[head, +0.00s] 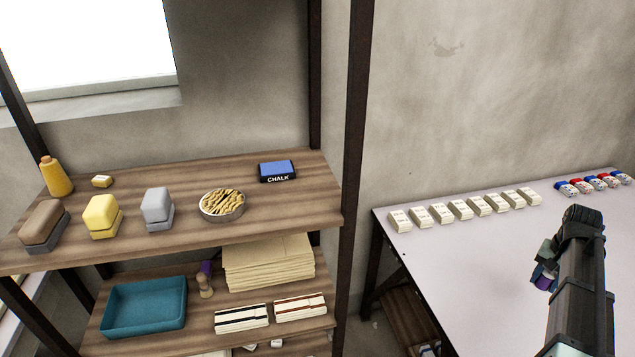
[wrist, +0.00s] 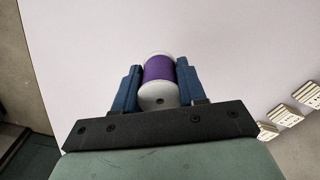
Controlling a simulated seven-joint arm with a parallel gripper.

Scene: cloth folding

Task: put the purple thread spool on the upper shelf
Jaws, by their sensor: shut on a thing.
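The purple thread spool (wrist: 158,72) has white ends and sits between the two blue fingers of my gripper (wrist: 160,85) in the wrist view. My gripper is shut on it. In the head view my gripper (head: 546,275) is at the right over the white table, with a bit of the purple spool (head: 544,283) showing; the arm hides most of it. The upper shelf (head: 275,210) is a wooden board at the left in the head view, well apart from my gripper.
A dark post (head: 354,120) stands between shelf and white table (head: 440,265). Rows of small boxes (head: 461,208) line the table's back.

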